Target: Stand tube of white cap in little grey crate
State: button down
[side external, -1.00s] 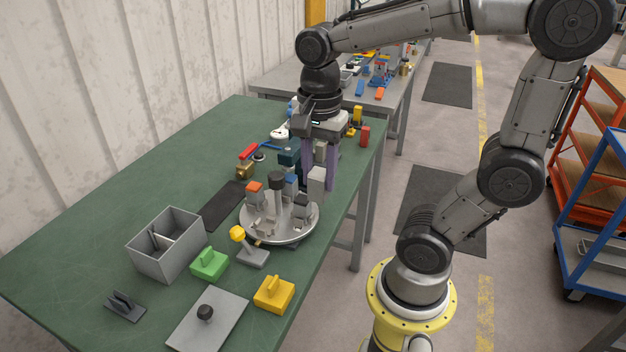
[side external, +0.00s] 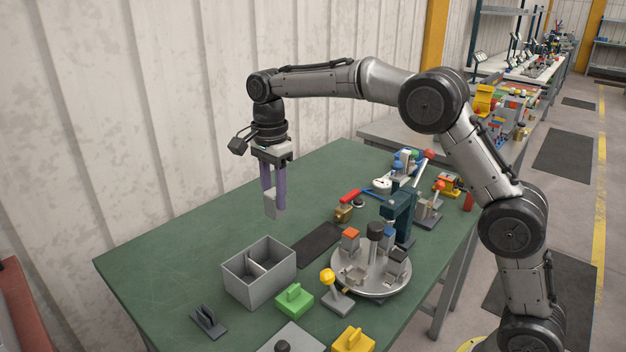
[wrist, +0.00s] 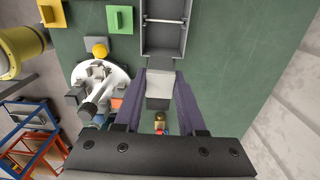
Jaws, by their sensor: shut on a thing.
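My gripper (side external: 273,197) is shut on a pale grey block-shaped tube (side external: 274,210), held upright between its two purple fingers above the table. In the wrist view the tube (wrist: 159,88) has a whitish upper part and a darker grey end. The little grey crate (side external: 270,284) stands on the table, nearer the camera than my gripper and below it. A thin divider splits it into two compartments, and both look empty. In the wrist view the crate (wrist: 181,45) lies just beyond the held tube. The tube is outside the crate and apart from it.
A round turntable (side external: 372,283) with several capped blocks stands right of the crate. A yellow-knobbed lever (side external: 334,291), green block (side external: 294,300) and dark grey clip (side external: 208,320) lie near the crate. A dark mat (side external: 318,243) lies behind it. The table's left is clear.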

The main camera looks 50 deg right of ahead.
aim_at(268, 210)
jog(key=f, duration=0.1)
jog(key=a+f, duration=0.1)
jog(key=f, duration=0.1)
jog(key=shift+w+a+f, duration=0.3)
jog(key=shift+f, duration=4.3)
jog(key=shift+f, duration=2.05)
jog(key=shift+c, duration=0.8)
grip_release()
notch_tip(268, 210, up, 9)
